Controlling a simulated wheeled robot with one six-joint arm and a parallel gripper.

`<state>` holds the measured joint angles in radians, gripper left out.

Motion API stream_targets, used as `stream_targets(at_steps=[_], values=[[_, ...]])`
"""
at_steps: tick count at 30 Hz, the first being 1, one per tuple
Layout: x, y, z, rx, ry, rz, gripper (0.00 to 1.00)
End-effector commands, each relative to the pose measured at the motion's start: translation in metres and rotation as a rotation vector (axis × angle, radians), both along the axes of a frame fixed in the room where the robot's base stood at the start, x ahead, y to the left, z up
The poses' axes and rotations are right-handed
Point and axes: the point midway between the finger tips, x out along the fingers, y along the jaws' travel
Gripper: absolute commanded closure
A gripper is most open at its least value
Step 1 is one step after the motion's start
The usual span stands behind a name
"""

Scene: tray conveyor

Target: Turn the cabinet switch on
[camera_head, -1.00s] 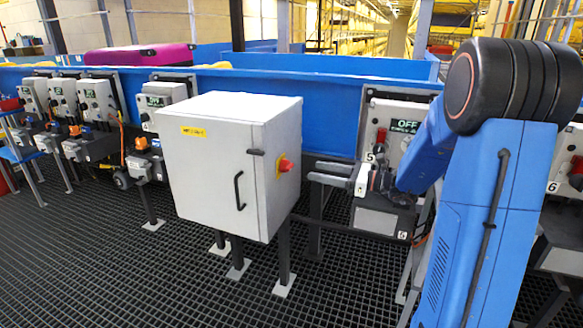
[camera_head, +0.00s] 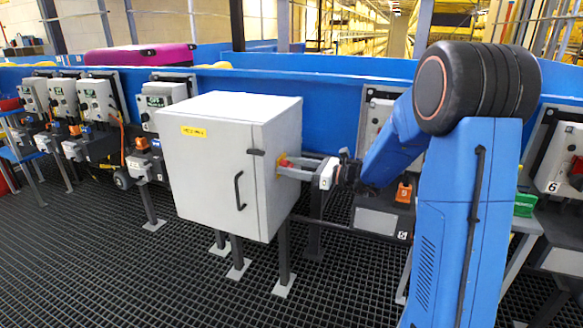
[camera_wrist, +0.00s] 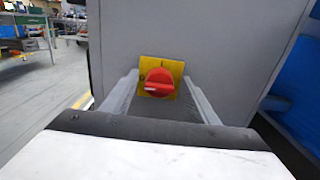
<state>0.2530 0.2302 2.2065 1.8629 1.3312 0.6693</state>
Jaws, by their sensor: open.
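The grey cabinet (camera_head: 215,160) stands on legs in the middle of the head view. Its switch (camera_head: 284,164) is a red rotary knob on a yellow plate on the cabinet's right side. In the wrist view the red switch (camera_wrist: 159,83) shows whole, with its handle bar lying nearly level. My gripper (camera_head: 288,168) is at the cabinet's right side, with its fingers reaching to the switch. In the wrist view my gripper (camera_wrist: 160,88) is open, one finger on each side of the switch. I cannot tell whether a finger touches the knob.
A blue conveyor wall (camera_head: 330,100) runs behind the cabinet. A control station with an orange part (camera_head: 404,193) stands to the right, partly behind my arm. Several similar stations (camera_head: 100,100) stand at the left. The dark grating floor (camera_head: 90,270) in front is clear.

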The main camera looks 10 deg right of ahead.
Motion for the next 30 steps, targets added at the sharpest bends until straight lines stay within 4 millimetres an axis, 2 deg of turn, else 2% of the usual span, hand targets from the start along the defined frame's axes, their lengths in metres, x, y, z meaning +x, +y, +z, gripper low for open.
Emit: stream_targets(at_steps=[3, 4, 6, 9, 20, 30], values=[[-0.0001, -0.0001, -0.0001, 0.000, 0.000, 0.000, 0.46], [-0.0001, -0.0002, -0.0001, 0.000, 0.000, 0.000, 0.51], [-0.0001, -0.0002, -0.0002, 0.000, 0.000, 0.000, 0.68], [-0.0003, -0.0002, -0.0002, 0.000, 0.000, 0.000, 0.88], [-0.0001, -0.0004, -0.0004, 0.026, 0.038, 0.000, 0.87], [0.0008, -0.0011, -0.0007, 0.163, 0.226, 0.000, 0.87]])
